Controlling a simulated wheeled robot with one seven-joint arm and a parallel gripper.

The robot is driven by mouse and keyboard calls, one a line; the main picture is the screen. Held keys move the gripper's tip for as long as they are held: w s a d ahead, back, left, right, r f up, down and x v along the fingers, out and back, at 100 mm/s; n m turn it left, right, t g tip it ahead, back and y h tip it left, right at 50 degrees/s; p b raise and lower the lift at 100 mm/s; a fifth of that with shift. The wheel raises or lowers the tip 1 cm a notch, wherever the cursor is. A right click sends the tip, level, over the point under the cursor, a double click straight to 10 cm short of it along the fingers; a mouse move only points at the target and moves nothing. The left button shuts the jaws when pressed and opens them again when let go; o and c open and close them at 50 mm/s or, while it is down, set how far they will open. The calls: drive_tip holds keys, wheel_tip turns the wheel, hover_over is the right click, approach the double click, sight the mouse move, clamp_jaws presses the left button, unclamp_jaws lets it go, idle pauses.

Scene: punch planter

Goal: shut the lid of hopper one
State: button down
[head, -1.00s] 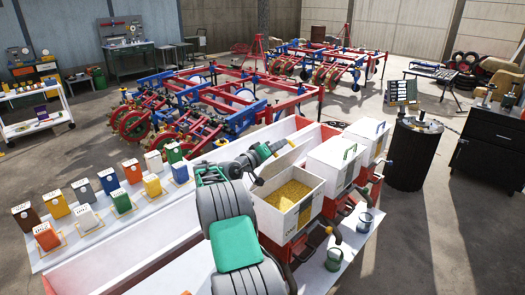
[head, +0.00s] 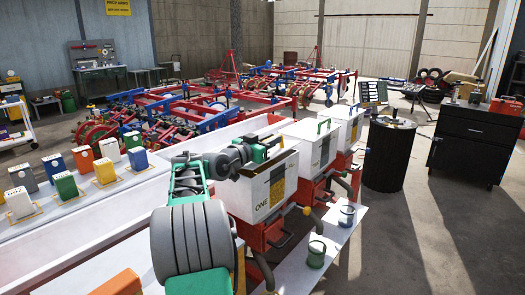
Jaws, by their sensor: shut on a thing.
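Hopper one (head: 262,196) is a white box marked ONE, the nearest in a row of white hoppers on the red planter. Its lid (head: 268,167) lies low over the box top, and no grain shows inside. A narrow dark strip shows along the top, so I cannot tell whether the lid is fully seated. My gripper (head: 272,148) is at the top of hopper one, shut on what appears to be the lid's green handle. My arm and the gripper itself hide much of the handle and the lid's left part.
Two more white hoppers, the nearer one (head: 307,145) with a green handle, stand behind to the right. A green mug (head: 316,252) is on the white ledge in front. Several coloured cartons stand on the left board.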

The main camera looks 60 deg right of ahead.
drive_tip(key=shift+s+f+m+b, duration=0.25)
drive_tip(key=shift+f+b, duration=0.25)
drive_tip(key=shift+f, duration=0.4)
drive_tip(key=shift+s+a+f+b, duration=0.1)
drive_tip(key=shift+s+f+b, duration=0.15)
drive_tip(key=shift+f+b, duration=0.65)
drive_tip(key=shift+r, duration=0.2)
drive_tip(key=c, duration=1.4)
unclamp_jaws()
drive_tip(key=shift+r, duration=0.1)
drive_tip(key=shift+a, duration=0.1)
drive_tip(key=v, duration=0.7)
drive_tip(key=shift+a, duration=0.35)
